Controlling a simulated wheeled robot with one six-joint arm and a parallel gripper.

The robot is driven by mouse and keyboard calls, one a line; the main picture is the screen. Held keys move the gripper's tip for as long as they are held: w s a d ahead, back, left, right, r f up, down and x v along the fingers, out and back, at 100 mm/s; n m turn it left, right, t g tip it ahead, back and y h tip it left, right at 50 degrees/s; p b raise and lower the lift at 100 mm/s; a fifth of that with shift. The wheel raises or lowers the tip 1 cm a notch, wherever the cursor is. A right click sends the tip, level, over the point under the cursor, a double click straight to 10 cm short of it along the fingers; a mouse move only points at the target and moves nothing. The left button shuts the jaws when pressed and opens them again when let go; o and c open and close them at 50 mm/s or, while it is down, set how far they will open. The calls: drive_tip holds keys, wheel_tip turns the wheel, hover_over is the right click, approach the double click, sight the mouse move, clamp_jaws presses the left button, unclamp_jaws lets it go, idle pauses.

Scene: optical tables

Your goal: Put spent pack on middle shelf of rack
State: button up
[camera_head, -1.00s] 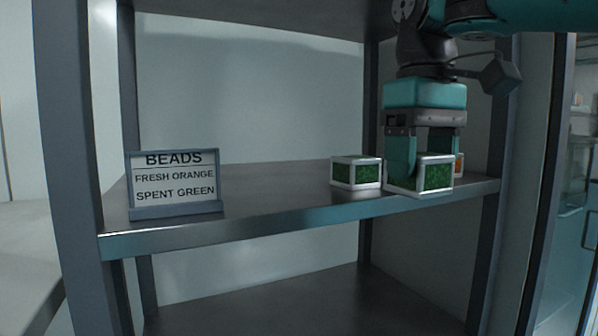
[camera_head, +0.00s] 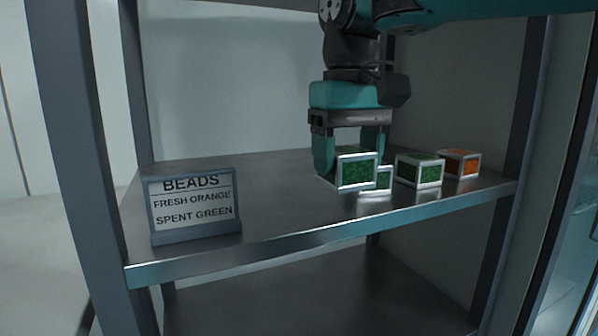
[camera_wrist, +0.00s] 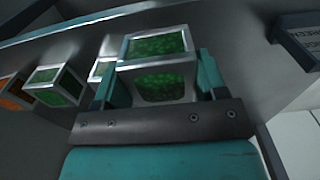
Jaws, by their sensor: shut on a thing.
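My gripper (camera_head: 348,158) is shut on a green-bead pack (camera_head: 357,172), a small cube with a pale frame. The held pack is raised a little above the shelf (camera_head: 285,222). In the wrist view the held pack (camera_wrist: 157,68) sits between the teal fingers. A second green pack (camera_head: 380,181) stands on the shelf just behind and right of it, partly hidden. A third green pack (camera_head: 420,171) stands further right. The sign (camera_head: 193,205) reads "BEADS, FRESH ORANGE, SPENT GREEN", so green packs are spent.
An orange pack (camera_head: 462,163) stands at the shelf's right end, beside the third green pack. Rack posts (camera_head: 75,150) stand at the corners. The shelf is clear between the sign and the held pack. A lower shelf (camera_head: 330,295) looks empty where visible.

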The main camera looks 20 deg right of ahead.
drive_tip(key=w+a, duration=0.4)
drive_tip(key=a, duration=0.1)
drive_tip(key=shift+w, duration=0.25)
drive_tip(key=shift+w+a+f+b, duration=0.1)
drive_tip(key=shift+b, duration=0.2)
drive_tip(key=shift+f+b, duration=0.85)
drive_tip(key=shift+f, duration=0.75)
drive_tip(key=shift+f, duration=0.15)
drive_tip(key=o, duration=1)
wheel_tip(320, 180, up, 8)
drive_tip(key=p, duration=0.4)
drive_tip(key=shift+f, duration=0.1)
